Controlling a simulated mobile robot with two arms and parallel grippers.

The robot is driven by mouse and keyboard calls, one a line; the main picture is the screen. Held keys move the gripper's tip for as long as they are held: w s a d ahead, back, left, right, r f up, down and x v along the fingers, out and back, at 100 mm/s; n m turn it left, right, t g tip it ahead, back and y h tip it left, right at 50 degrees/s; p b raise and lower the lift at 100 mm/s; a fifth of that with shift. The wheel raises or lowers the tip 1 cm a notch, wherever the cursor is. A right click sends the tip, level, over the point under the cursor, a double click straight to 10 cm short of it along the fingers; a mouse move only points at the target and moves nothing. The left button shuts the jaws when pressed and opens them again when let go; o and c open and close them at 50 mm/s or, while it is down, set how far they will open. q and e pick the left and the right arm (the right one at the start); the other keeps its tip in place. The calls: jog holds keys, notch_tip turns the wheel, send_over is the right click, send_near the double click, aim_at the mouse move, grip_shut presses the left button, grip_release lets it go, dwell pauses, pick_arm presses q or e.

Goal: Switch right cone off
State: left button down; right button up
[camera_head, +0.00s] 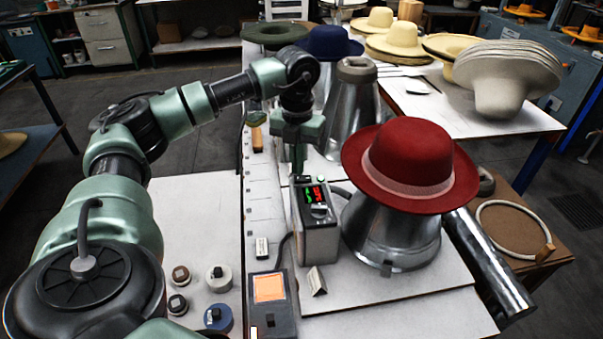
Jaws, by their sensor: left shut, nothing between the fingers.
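The right cone (390,240) is a shiny metal form on a pale plate, with a red hat (412,162) sitting over its top. A metal control box (318,237) stands just left of it. Its sloped top has a small display with lit red and green digits (315,193) and a control below them. My left gripper (298,168) points down over the back of this box, shut and empty. I cannot tell whether its fingertips touch the box. My right gripper is not in view.
Another metal cone (352,112) stands behind. A dark box with a lit orange panel (269,288) is at the front. Several small round pieces lie at the left, near a blue one (217,318). Stacked pale hats (505,80) stand at the back right.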

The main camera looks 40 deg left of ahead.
aim_at(298, 178)
pick_arm(q)
jog(key=shift+s+f+b, duration=0.1)
jog(key=shift+f+b, duration=0.6)
jog(key=shift+f, duration=0.35)
dwell(0.5)
jog(key=shift+r+p, duration=2.9)
jog(key=shift+r, duration=0.7)
jog(key=shift+f, duration=0.1)
